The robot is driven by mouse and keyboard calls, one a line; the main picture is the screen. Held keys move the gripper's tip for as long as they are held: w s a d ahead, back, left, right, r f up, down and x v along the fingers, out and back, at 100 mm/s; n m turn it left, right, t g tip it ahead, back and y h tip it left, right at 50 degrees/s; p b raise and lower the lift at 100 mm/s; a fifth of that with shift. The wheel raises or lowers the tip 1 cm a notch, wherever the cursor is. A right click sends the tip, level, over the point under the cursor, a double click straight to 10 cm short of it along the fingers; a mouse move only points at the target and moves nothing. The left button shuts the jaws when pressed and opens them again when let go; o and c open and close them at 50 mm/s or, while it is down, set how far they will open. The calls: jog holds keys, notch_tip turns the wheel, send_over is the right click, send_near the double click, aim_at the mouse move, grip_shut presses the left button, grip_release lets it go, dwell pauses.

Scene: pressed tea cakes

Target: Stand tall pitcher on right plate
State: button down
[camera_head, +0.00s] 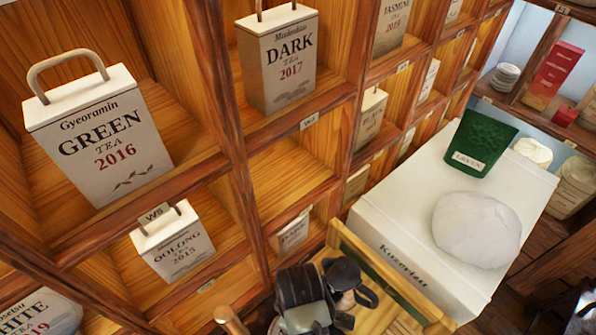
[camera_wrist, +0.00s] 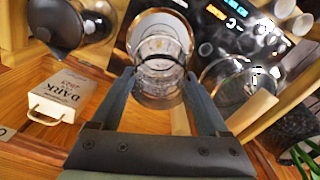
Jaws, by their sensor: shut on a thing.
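In the wrist view, my gripper (camera_wrist: 160,75) is shut on a clear glass vessel (camera_wrist: 158,48), with one finger on each side of it. It appears to be the tall pitcher; its full height and base cannot be made out from this angle. A second round clear glass vessel (camera_wrist: 243,78) is to the right, apart from the held one. The right plate cannot be picked out in either view. My gripper and the held glass cannot be made out in the head view.
Wooden shelving with tea packages, such as Green Tea (camera_head: 105,140) and Dark Tea (camera_head: 285,62), fills the head view's left. A white box (camera_head: 400,220) bears a green packet (camera_head: 478,145) and a pale round bundle (camera_head: 477,230). A dark-handled vessel (camera_wrist: 58,22) and lit displays (camera_wrist: 235,10) are near.

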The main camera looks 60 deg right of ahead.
jog(key=shift+f, duration=2)
grip_release()
notch_tip(320, 180, up, 12)
